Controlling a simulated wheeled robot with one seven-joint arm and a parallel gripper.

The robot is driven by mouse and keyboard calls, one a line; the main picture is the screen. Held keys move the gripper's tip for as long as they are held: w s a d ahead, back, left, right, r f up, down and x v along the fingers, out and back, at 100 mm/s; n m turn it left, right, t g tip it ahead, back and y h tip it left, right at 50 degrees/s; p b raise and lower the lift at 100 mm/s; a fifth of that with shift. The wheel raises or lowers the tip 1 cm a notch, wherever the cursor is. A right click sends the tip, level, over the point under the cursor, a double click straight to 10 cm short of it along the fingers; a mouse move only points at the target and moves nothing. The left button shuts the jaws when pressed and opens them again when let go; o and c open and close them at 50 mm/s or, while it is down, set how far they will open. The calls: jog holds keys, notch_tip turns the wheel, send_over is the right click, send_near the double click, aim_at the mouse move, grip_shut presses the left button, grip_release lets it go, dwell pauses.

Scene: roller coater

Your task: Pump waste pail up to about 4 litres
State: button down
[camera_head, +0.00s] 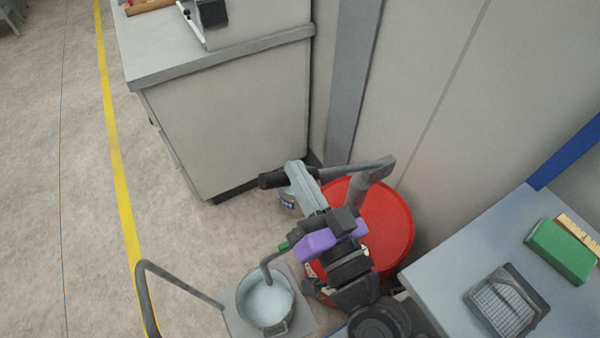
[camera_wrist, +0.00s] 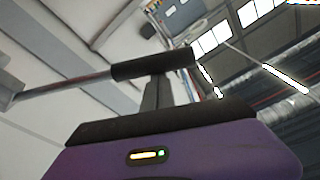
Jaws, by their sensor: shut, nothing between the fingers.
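The grey waste pail (camera_head: 240,300) stands on a flat grey plate at the bottom of the head view. It holds pale bluish liquid; no level marking is readable. A bent spout (camera_head: 268,268) comes down over the pail. The red drum (camera_head: 390,225) stands behind, with a pump post on top. The pump lever (camera_head: 345,172) reaches left to a black grip (camera_head: 272,180); this grip also shows in the wrist view (camera_wrist: 150,64). My gripper (camera_head: 295,168), with grey fingers and a purple body, is shut across the lever beside the grip. I cannot tell whether they touch.
A grey cabinet (camera_head: 230,130) stands behind left. A grey table (camera_head: 455,290) at right bears a green block (camera_head: 561,251) and a dark-framed tray (camera_head: 506,302). A bent dark rail (camera_head: 146,300) rises left of the pail. Floor at left is clear.

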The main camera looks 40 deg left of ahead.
jog(key=s+f+n+b, duration=0.1)
jog(key=f+n+b, duration=0.3)
jog(key=f+b, duration=0.4)
jog(key=s+a+f+n+g+b, duration=0.1)
jog(key=s+f+n+b, duration=0.1)
jog(key=f+b, duration=0.7)
jog(key=shift+s+a+f+n+g+y+b, duration=0.3)
jog(key=shift+n+b, duration=0.6)
jog(key=shift+b, duration=3.35)
jog(key=shift+w+d, duration=0.1)
notch_tip(320, 180, up, 6)
jog(key=p, duration=0.4)
jog(key=b+v, duration=0.2)
jog(key=v, duration=0.7)
jog(key=shift+s+f, duration=0.25)
jog(key=shift+s, duration=0.2)
